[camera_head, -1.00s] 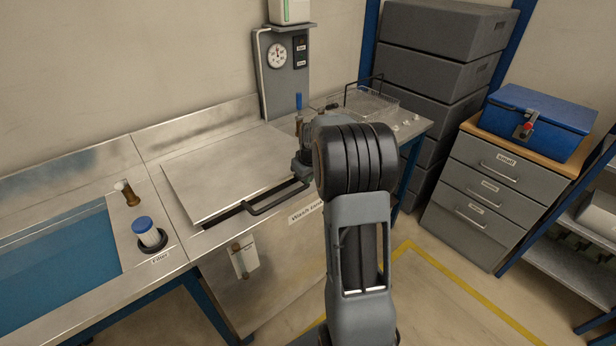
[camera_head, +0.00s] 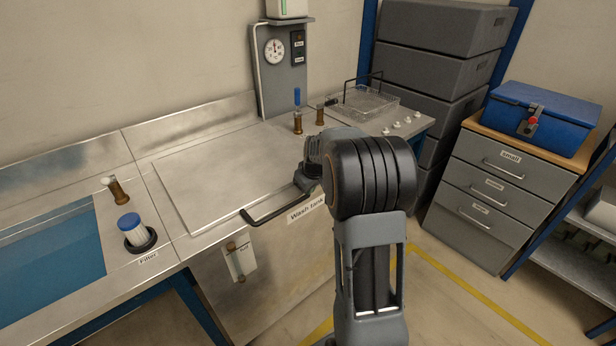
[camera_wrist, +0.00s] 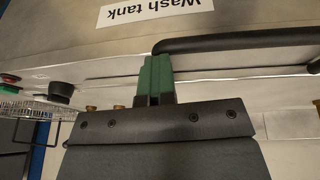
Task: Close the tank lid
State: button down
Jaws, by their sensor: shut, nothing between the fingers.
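The tank lid (camera_head: 215,175) is a flat bare-metal plate on the bench top. It lies level with the surrounding surface, and no dark gap shows along its front edge. Its black bar handle (camera_head: 268,214) sticks out at the front. The handle also shows in the wrist view (camera_wrist: 235,41). My gripper (camera_wrist: 155,62) has green fingers, shut and empty, with their tips close to one end of the handle; I cannot tell if they touch it. In the head view my arm hides most of the gripper. The "Wash tank" label (camera_head: 304,211) is on the tank front.
Brown fittings (camera_head: 298,122) and a wire basket (camera_head: 362,101) are behind and right. A gauge panel (camera_head: 282,70) rises at the back. Drawers (camera_head: 490,190) stand apart at right.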

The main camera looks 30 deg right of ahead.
jog(key=r, duration=0.1)
jog(key=r+p, duration=0.1)
jog(key=r, duration=0.1)
jog(key=a+r+p, duration=0.1)
jog(key=shift+s+r, duration=0.25)
jog(key=shift+r, duration=0.15)
jog(key=v, duration=0.9)
jog(key=s+a+f+m, duration=0.1)
jog(key=s+a, duration=0.6)
jog(key=s, duration=0.2)
jog(key=s+a+f+m, duration=0.1)
jog(key=s+a+f, duration=0.1)
jog(key=s+a, duration=0.5)
jog(key=s, duration=0.3)
jog(key=shift+a+f+p, duration=0.15)
jog(key=shift+a+p, duration=0.2)
jog(key=shift+a, duration=0.05)
jog(key=shift+s, duration=0.1)
